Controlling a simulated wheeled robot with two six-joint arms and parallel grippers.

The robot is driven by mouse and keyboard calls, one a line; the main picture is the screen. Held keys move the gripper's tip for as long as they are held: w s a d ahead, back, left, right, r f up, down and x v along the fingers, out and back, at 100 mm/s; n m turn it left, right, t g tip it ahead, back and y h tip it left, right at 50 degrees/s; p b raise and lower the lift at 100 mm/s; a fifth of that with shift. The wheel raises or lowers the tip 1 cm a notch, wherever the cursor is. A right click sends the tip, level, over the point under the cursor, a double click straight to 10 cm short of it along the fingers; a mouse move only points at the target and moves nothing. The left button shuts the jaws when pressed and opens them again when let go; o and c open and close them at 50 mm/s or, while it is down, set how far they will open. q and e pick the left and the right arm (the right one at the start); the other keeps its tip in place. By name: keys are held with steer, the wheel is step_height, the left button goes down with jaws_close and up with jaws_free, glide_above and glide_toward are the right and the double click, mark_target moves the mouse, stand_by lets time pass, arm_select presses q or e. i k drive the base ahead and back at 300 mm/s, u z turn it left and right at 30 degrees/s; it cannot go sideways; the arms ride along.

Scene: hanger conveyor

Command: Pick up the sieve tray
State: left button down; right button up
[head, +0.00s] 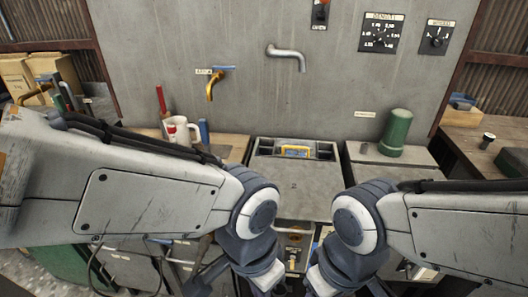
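I cannot make out a sieve tray for sure in the head view. A grey panel marked "2" (294,188) lies flat at the centre, with a recess behind it holding a small yellow and blue item (295,151). Below the panel, between my wrists, an orange-brown part (292,241) shows only partly. My two arms come in from the left and right and bend down towards the bottom centre. Both grippers are below the bottom edge, so their fingers do not show. My arms hide much of the lower area.
A green cylinder (396,132) stands right of centre. A white jug (181,132) stands at left. Cardboard boxes (45,68) are far left; a wooden bench (480,140) is right.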

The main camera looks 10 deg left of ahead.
mark_target(295, 147)
steer(key=z, duration=0.95)
steer(key=i, duration=0.35)
steer(key=u, duration=1.4)
steer(key=i, duration=0.5)
